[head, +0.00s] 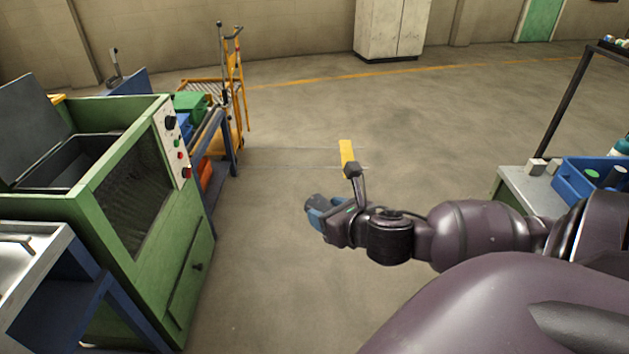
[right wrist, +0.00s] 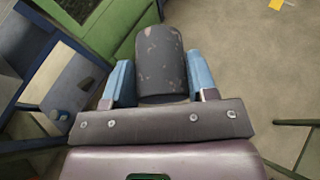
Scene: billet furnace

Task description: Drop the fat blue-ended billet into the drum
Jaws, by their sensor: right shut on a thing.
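My right gripper (head: 322,217) is held out over open floor in the middle of the head view. In the right wrist view its blue fingers are shut on a fat, dark grey, scuffed billet (right wrist: 162,62), one finger on each side. The billet's end colour does not show, so I cannot tell whether it is blue. In the head view the billet is mostly hidden by the gripper. I cannot pick out a drum in either view. My left gripper is not in view.
A green machine (head: 185,245) with a raised lid and open top stands at left. Behind it are a blue bench (head: 222,140) and a yellow trolley (head: 238,85). At right, a table holds a blue crate (head: 567,184). A yellow strip (head: 347,152) lies on otherwise clear floor.

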